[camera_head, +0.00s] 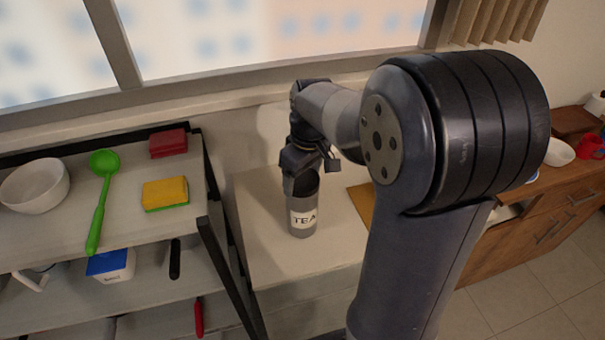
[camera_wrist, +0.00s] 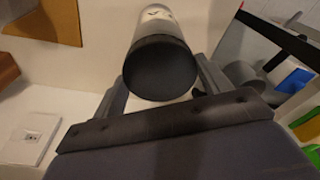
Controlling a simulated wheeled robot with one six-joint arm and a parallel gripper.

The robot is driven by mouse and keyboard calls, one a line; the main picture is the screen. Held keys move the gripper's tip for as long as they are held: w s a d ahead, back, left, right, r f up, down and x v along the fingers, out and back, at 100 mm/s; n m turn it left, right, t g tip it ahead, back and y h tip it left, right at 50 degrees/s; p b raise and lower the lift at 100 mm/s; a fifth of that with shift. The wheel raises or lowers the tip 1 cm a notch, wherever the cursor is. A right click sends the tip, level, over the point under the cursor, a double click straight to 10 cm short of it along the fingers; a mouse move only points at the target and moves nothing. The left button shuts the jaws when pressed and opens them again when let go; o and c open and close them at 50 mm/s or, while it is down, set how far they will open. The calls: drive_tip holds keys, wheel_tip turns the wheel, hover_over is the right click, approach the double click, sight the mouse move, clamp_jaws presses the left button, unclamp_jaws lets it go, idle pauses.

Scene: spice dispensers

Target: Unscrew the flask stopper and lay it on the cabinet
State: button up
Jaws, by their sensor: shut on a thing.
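The flask is a grey cylinder with a white TEA label (camera_head: 303,217). It stands upright on the pale cabinet top (camera_head: 262,265) in the head view. Its dark stopper (camera_wrist: 160,68) faces the camera in the wrist view, with the pale body behind it. My gripper (camera_head: 300,172) comes from above at the flask's top. In the wrist view its fingers (camera_wrist: 160,82) lie on either side of the dark stopper, shut on it. The finger contact is partly hidden in the head view. I cannot tell whether any gap separates stopper and flask.
A shelf rack at left holds a white bowl (camera_head: 35,186), green ladle (camera_head: 101,200), yellow sponge (camera_head: 166,193) and red block (camera_head: 168,143). Its black frame (camera_head: 222,250) borders the cabinet. A brown board (camera_head: 361,203) lies right of the flask. Cabinet top in front is clear.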

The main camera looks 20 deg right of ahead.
drive_tip(key=n, duration=0.7)
drive_tip(key=shift+g, duration=0.3)
drive_tip(key=shift+y+p, duration=0.3)
drive_tip(key=n, duration=0.4)
drive_tip(key=shift+w+r+g, duration=0.1)
drive_tip(key=shift+g, duration=0.2)
drive_tip(key=n, duration=0.3)
drive_tip(key=shift+n+p, duration=0.3)
drive_tip(key=shift+n, duration=0.1)
drive_tip(key=shift+n+g, duration=0.3)
drive_tip(key=shift+n, duration=0.5)
drive_tip(key=n, duration=0.5)
drive_tip(key=shift+w+p, duration=0.1)
drive_tip(key=shift+p, duration=0.3)
drive_tip(key=n+h, duration=0.1)
drive_tip(key=n, duration=0.3)
drive_tip(key=shift+g, duration=0.4)
